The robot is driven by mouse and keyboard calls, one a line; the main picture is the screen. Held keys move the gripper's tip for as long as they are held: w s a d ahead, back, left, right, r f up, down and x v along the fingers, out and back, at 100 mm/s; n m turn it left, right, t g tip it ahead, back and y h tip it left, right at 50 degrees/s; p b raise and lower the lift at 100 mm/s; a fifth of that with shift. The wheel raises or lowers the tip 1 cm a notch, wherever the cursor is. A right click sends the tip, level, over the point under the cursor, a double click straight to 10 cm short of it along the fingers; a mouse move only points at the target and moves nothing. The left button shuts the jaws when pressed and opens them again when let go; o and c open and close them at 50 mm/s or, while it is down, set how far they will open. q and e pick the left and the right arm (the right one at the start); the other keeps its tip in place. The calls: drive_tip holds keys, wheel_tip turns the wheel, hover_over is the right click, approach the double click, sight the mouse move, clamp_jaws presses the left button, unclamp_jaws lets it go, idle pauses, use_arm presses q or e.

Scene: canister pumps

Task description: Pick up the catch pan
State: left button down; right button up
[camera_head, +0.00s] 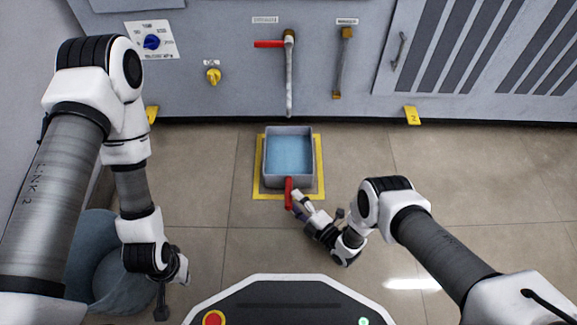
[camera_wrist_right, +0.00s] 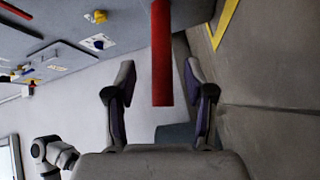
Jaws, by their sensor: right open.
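The catch pan (camera_head: 266,160) is a grey square pan with blue liquid in it, standing on the floor inside a yellow-outlined square. Its red handle (camera_head: 289,194) sticks out toward me from the near side. My right gripper (camera_head: 298,201) is at the handle's near end. In the right wrist view the red handle (camera_wrist_right: 162,55) lies between the two spread fingers of the right gripper (camera_wrist_right: 158,82), with a gap on both sides. My left gripper (camera_head: 168,287) hangs at the lower left, far from the pan; its fingers are not clear.
A grey cabinet wall (camera_head: 220,100) stands behind the pan, with a red-handled valve and pipe (camera_head: 289,75), a brass-coloured fitting (camera_head: 343,62) and a yellow knob (camera_head: 213,76). A blue-grey round bin (camera_head: 95,235) stands at the left. The tiled floor at the right is clear.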

sight(288, 194)
drive_tip(key=b+x, duration=0.1)
drive_tip(key=x, duration=0.2)
drive_tip(key=shift+a+f+b, duration=0.15)
drive_tip(key=shift+f+b, duration=0.2)
drive_tip(key=shift+b, duration=0.05)
drive_tip(key=shift+w+a+r, duration=0.1)
drive_tip(key=shift+w+a, duration=0.05)
drive_tip(key=shift+w, duration=0.15)
drive_tip(key=shift+r, duration=0.15)
clamp_jaws()
